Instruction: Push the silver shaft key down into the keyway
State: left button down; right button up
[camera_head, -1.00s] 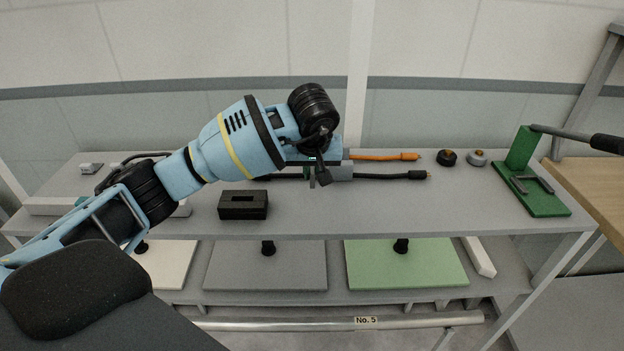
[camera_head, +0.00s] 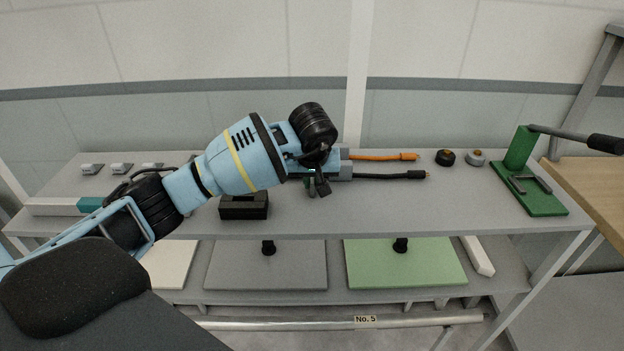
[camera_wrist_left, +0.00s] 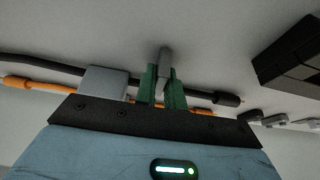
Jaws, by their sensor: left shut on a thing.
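My left gripper (camera_head: 311,190) is just above the grey bench, to the right of the black block. In the left wrist view its green fingers (camera_wrist_left: 162,88) are shut on the silver shaft key (camera_wrist_left: 164,62), which sticks out past the fingertips. The key cannot be made out in the head view. The black block (camera_head: 243,211), whose slot looks like the keyway, sits on the bench with its top partly covered by my left arm. It also shows in the left wrist view (camera_wrist_left: 292,62), apart from the key. My right gripper is not in view.
An orange cable (camera_head: 380,157) and a black cable (camera_head: 390,176) lie behind and right of the gripper. Two round knobs (camera_head: 446,157) and a green lever press (camera_head: 530,190) stand farther right. Several small silver pieces (camera_head: 92,169) are at the back left. The front bench strip is clear.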

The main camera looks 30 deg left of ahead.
pick_arm(q)
jog(key=c, duration=1.5)
grip_release()
jog(key=shift+f, duration=0.1)
jog(key=shift+r, duration=0.6)
jog(key=v, duration=1.1)
jog(key=shift+p, duration=0.3)
jog(key=shift+s+d, duration=0.1)
